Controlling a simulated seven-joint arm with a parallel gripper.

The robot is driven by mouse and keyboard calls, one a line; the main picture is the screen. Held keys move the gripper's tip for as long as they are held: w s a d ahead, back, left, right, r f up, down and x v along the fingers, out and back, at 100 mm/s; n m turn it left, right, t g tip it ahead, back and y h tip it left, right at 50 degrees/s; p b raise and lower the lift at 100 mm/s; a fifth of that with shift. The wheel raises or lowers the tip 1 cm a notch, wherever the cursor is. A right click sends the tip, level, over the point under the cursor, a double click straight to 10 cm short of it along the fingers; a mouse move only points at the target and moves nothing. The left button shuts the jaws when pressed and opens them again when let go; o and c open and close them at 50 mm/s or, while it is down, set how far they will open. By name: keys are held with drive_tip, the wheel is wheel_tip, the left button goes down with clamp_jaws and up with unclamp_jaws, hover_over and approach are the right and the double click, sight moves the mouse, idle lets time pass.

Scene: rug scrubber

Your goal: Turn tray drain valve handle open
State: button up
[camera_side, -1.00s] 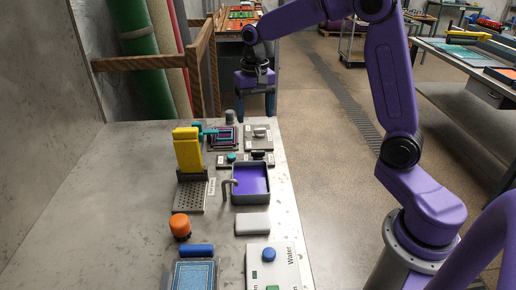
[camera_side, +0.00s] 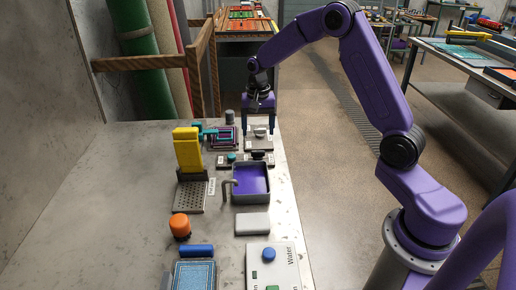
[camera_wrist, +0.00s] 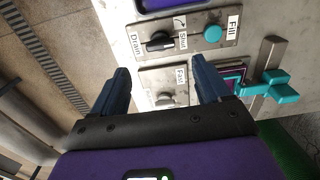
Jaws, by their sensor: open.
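The black drain valve handle (camera_wrist: 157,42) sits on a grey plate between the labels "Drain" and "Shut" in the wrist view; it lies crosswise, roughly along the plate. In the side view the black handle (camera_side: 258,154) is small, just behind the tray (camera_side: 236,196) with purple inside. My gripper (camera_side: 259,128) is open and empty at the far end of the bench, behind the handle. In the wrist view its two blue fingers (camera_wrist: 161,82) are wide apart, and the handle lies beyond their tips.
A pale grey knob (camera_wrist: 165,99) on its own plate shows between my fingers. A teal round knob (camera_wrist: 212,33) labelled "Fill" is beside the drain handle. A teal T-shaped lever (camera_wrist: 275,86) is at right. A yellow upright block (camera_side: 187,150) stands left of the tray.

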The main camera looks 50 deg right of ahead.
sight(258, 151)
wheel_tip(258, 151, down, 8)
drive_tip(key=shift+f, duration=0.1)
idle(0.4)
drive_tip(key=c, duration=1.1)
